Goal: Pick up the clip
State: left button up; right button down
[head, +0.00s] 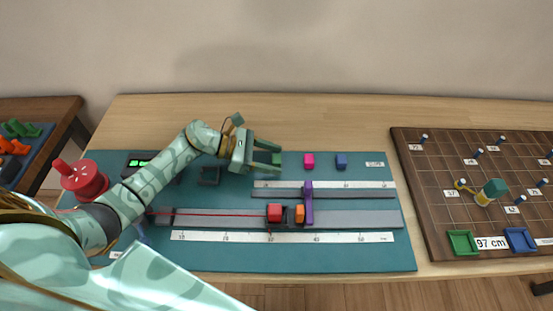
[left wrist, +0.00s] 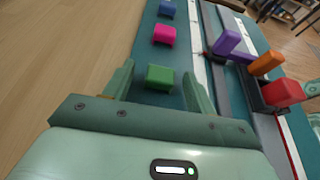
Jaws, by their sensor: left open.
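Three small blocks stand in a row on the teal mat: a green one (head: 277,159), a pink one (head: 309,160) and a blue one (head: 341,161). Which is the clip cannot be told from shape alone. My left gripper (head: 278,157) is open, its fingers pointing right in the head view. The green block is at the mouth of the open fingers. In the left wrist view the green block (left wrist: 159,77) shows between the two fingers, apart from both. The pink block (left wrist: 164,34) and blue block (left wrist: 167,9) lie beyond it. My right gripper is not in view.
A grey rail (head: 350,219) with white rulers carries a red block (head: 274,212), an orange block (head: 299,214) and a purple upright (head: 308,200). A red spool (head: 84,180) stands at left. A brown pegboard (head: 440,200) lies at right.

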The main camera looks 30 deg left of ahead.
pick_arm(q)
jog(key=c, duration=1)
jog(key=shift+c, duration=0.2)
